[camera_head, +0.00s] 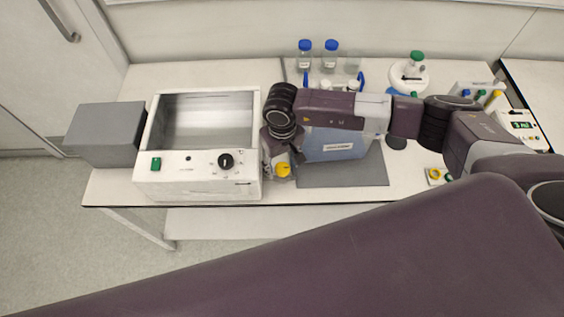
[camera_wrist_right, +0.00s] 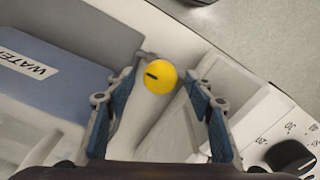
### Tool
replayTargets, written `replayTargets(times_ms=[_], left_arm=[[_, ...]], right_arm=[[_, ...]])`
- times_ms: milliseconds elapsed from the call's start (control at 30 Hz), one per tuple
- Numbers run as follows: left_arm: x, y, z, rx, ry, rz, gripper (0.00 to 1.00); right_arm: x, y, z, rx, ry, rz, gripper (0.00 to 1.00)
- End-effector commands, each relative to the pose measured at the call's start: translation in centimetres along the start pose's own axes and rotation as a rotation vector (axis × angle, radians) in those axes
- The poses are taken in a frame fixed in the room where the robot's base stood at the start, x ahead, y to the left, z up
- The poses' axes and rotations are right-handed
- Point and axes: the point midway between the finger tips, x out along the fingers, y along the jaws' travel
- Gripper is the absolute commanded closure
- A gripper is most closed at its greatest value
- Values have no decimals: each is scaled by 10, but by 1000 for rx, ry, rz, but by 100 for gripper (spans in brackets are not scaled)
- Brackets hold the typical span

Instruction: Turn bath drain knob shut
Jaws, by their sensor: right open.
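The yellow bath drain knob (camera_head: 283,169) is at the right front corner of the white water bath (camera_head: 196,187). In the right wrist view the round yellow knob (camera_wrist_right: 160,78) has a short dark mark left of its middle. My right gripper (camera_head: 282,158) is at the knob and points down at it. In the wrist view its fingers (camera_wrist_right: 158,75) are open, one on each side of the knob, with gaps visible between knob and pads. The knob's base and stem are mostly hidden. My left gripper is not in view.
A blue water container (camera_head: 335,146) on a grey mat (camera_head: 343,175) stands close right of the gripper. The bath's black dial (camera_head: 226,160) and green switch (camera_head: 155,164) are to the left. Blue-capped bottles (camera_head: 304,57) stand behind. A grey box (camera_head: 104,134) is at the left.

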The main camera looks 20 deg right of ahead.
Motion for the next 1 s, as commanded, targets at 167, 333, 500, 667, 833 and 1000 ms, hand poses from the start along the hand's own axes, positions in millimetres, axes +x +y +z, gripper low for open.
replayTargets(times_ms=[167,333,500,667,833,1000], left_arm=[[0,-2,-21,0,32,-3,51],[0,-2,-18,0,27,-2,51],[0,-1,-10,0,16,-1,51],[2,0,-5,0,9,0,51],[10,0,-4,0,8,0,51],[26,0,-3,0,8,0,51]], right_arm=[[0,0,0,0,0,0,56],[0,0,0,0,0,0,74],[0,0,0,0,0,0,93],[0,0,0,8,1,0,93],[2,0,0,49,1,0,93],[4,0,-1,144,3,0,93]])
